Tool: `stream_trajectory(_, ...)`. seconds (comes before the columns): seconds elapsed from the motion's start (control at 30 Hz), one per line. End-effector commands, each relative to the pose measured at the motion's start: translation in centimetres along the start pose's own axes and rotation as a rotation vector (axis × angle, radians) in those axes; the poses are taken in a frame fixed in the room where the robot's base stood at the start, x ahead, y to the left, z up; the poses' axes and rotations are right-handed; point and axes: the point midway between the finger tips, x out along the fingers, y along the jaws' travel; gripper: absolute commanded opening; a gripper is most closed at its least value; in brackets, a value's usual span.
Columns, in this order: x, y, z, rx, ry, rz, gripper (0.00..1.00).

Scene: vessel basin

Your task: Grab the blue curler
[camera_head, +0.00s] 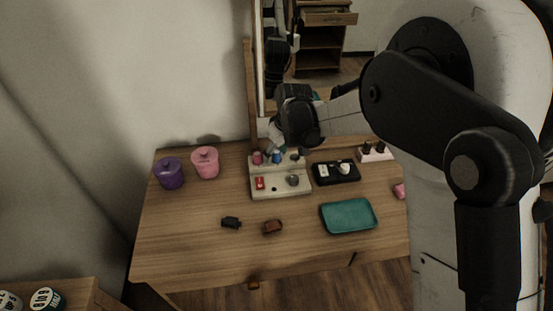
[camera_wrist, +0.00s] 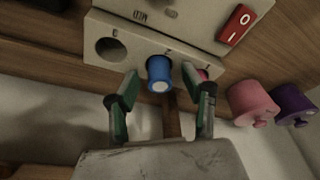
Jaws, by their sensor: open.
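The blue curler (camera_wrist: 160,72) stands in the cream curler base (camera_wrist: 105,25), seen end-on in the wrist view. It also shows at the back of the base (camera_head: 283,187) in the head view (camera_head: 276,157). My gripper (camera_wrist: 160,84) is open, its green-padded fingers on either side of the blue curler with visible gaps. I cannot tell how deep the fingertips reach. A pink curler (camera_wrist: 203,74) sits close by the right finger, partly hidden by it. In the head view my gripper (camera_head: 278,145) is just above the back row.
The base has a red switch (camera_wrist: 235,22) and an empty round hole (camera_wrist: 112,48). Pink (camera_head: 205,163) and purple (camera_head: 169,173) lidded pots stand left. A black tray (camera_head: 322,181) and teal tray (camera_head: 348,216) lie right. A mirror rises behind the base.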

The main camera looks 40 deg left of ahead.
Motion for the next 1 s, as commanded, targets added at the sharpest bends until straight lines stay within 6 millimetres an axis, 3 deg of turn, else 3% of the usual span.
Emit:
stream_trajectory(0.03, 0.0, 0.0, 0.0, 0.0, 0.0, 0.0, 0.4)
stream_trajectory(0.33, 0.0, 0.0, 0.0, 0.0, 0.0, 0.0, 0.0)
stream_trajectory(0.73, -0.6, 0.0, -0.1, 0.0, 0.0, 0.0, 0.0)
stream_trajectory(1.0, -3.9, 0.0, -1.0, 0.0, 0.0, 0.0, 0.0)
